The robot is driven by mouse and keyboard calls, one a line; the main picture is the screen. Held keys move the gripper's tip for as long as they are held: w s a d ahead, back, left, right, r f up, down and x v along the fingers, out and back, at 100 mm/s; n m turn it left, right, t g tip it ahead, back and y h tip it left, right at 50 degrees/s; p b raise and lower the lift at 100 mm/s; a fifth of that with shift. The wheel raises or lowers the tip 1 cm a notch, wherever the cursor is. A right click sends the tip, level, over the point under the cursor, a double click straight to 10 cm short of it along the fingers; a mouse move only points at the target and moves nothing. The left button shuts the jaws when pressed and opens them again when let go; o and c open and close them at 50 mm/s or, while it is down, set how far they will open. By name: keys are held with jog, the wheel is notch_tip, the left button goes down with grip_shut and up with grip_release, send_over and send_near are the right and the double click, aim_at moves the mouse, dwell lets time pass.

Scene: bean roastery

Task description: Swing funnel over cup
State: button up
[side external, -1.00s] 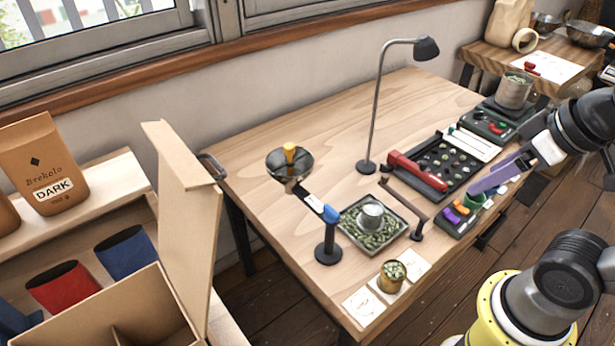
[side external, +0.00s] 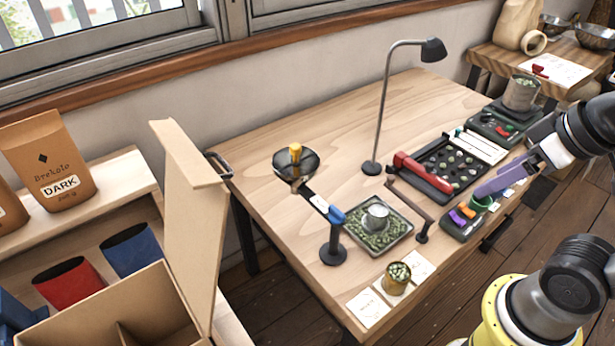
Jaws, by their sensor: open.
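The funnel (side external: 306,169) is a dark, shallow round bowl with a yellow knob, at the left of the table. A flat arm with a white label joins it to a black post (side external: 334,240) with a blue knob. A brass cup (side external: 396,285) full of green beans stands on a white card near the front edge, to the right of the post and apart from the funnel. My gripper (side external: 483,191), with purple fingers, is open at the right, by a small green cup, well away from the funnel.
A tall black lamp (side external: 377,120) stands behind the bean tray (side external: 397,238). A dark bar on a stand (side external: 421,237) is right of it. A black sorting board with a red bar (side external: 420,172) lies farther right. The table's back left is clear.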

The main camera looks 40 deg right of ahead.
jog(key=shift+s, duration=0.1)
jog(key=c, duration=0.4)
jog(key=w+r, duration=0.1)
jog(key=w+r+m, duration=0.1)
jog(key=r, duration=0.1)
jog(key=shift+c, duration=0.4)
jog(key=n+g, duration=0.1)
jog(key=g, duration=0.5)
send_over(337, 210)
notch_tip(337, 210, down, 8)
notch_tip(337, 210, down, 13)
jog(key=shift+r, duration=0.15)
jog(key=shift+c, duration=0.3)
grip_shut()
